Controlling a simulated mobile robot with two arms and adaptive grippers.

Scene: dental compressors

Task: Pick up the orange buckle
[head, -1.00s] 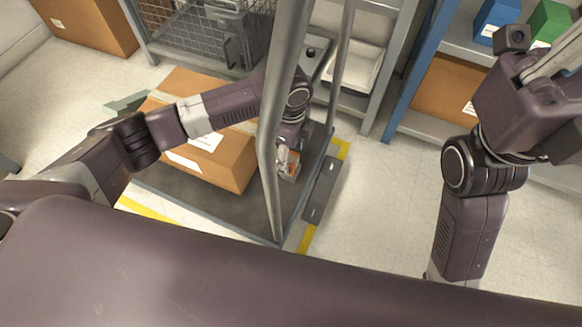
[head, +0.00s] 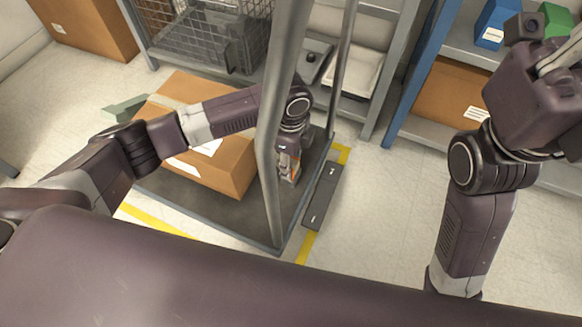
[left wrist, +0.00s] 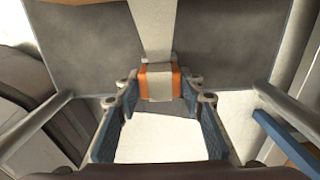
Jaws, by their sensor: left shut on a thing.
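The orange buckle (left wrist: 145,83), with a grey strap across it, sits between the fingertips of my left gripper (left wrist: 160,92) in the left wrist view. The blue-padded fingers stand either side of it, shut on it. In the head view my left gripper (head: 288,168) is low over the right part of the dark cart platform (head: 225,215), beside the cardboard box, partly behind a grey cart post. The buckle is hardly visible there. My right gripper (head: 562,55) is at the upper right, cut by the frame edge; its fingertips are not visible.
A taped cardboard box (head: 235,165) lies on the cart. A grey cart post (head: 272,130) rises close to my left forearm. Shelving with blue (head: 497,22) and green boxes stands at the upper right.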

